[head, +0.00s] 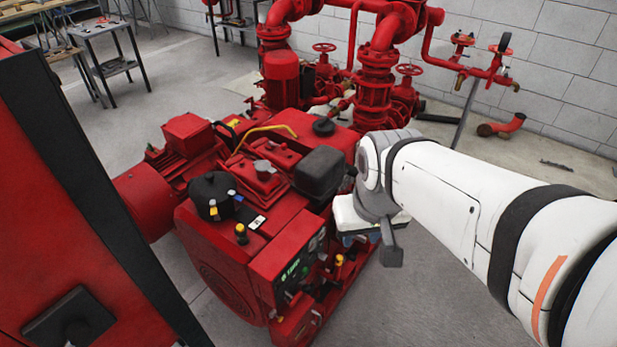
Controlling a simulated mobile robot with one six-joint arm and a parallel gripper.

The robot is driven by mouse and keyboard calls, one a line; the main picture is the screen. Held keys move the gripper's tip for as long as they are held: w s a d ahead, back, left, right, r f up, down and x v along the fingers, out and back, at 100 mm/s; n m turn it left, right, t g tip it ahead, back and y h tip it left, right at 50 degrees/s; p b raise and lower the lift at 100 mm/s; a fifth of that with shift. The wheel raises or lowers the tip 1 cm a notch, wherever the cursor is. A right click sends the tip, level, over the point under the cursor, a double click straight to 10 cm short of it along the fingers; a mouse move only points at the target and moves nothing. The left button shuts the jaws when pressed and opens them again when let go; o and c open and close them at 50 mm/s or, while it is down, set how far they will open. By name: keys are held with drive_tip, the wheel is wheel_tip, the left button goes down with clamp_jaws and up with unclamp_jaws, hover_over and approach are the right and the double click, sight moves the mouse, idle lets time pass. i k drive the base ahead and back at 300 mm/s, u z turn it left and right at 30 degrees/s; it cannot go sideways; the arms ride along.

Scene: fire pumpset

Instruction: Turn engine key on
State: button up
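A red engine (235,235) stands on the floor in the middle of the head view. Its control panel (288,268) faces the front right and carries a small green lit display (293,270) and several small switches below it. I cannot make out the key among these small parts. My gripper (388,255) hangs from the end of my white arm, just right of the panel and apart from it in the picture. One grey finger shows clearly; the rest is hidden behind the wrist, so I cannot tell if it is open or shut.
Red pipes and valves (375,85) rise behind the engine. A red cabinet (60,220) with a black edge fills the left foreground. A small table (100,28) stands at the back left. Grey floor (440,310) is clear at the front right.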

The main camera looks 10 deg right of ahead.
sight(322, 256)
drive_tip(key=u, duration=0.05)
drive_tip(key=k, duration=1.7)
drive_tip(key=z, duration=1)
drive_tip(key=i, duration=1.15)
drive_tip(key=u, duration=0.2)
